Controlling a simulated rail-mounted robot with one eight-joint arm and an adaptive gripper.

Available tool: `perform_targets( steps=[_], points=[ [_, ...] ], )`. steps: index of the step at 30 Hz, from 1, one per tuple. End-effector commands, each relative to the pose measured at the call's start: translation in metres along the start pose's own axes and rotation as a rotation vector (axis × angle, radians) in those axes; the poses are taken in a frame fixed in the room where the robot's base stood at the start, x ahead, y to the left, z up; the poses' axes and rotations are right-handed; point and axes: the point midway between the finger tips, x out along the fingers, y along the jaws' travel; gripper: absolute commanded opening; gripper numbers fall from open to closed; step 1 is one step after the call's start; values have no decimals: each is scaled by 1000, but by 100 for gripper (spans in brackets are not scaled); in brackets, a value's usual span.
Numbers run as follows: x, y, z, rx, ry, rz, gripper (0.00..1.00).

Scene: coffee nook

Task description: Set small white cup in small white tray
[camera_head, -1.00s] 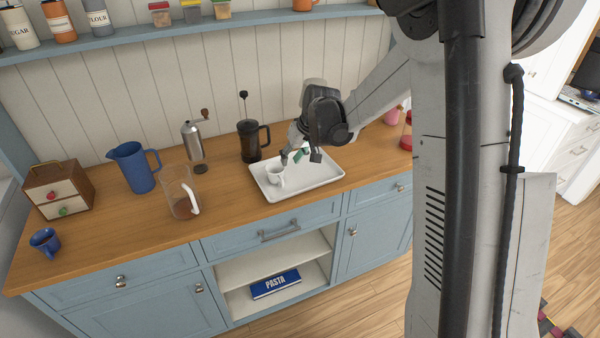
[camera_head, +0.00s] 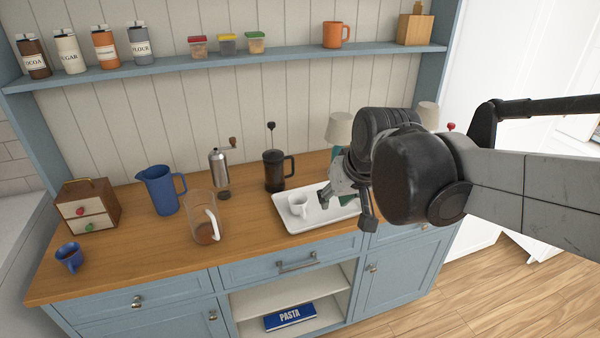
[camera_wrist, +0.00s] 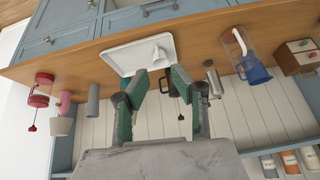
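The small white cup (camera_head: 298,204) stands upright on the left part of the small white tray (camera_head: 322,218), inside its rim. In the wrist view the cup (camera_wrist: 159,55) shows on the tray (camera_wrist: 118,56) just past my fingertips. My gripper (camera_head: 345,208) is over the right part of the tray, to the right of the cup and apart from it. In the wrist view my gripper (camera_wrist: 158,88) has its two green and grey fingers spread wide with nothing between them. My arm hides the tray's right end in the head view.
Behind are a grinder (camera_head: 219,168) and a black French press (camera_head: 273,172). A shelf (camera_head: 190,64) runs above. The front counter is clear.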

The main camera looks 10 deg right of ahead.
Motion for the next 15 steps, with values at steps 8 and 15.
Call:
perform_targets(
  steps=[8, 15],
  points=[
    [-35, -6, 62, 10, 52, 36, 24],
    [-47, -6, 100, 16, 88, 58, 24]
  ],
)
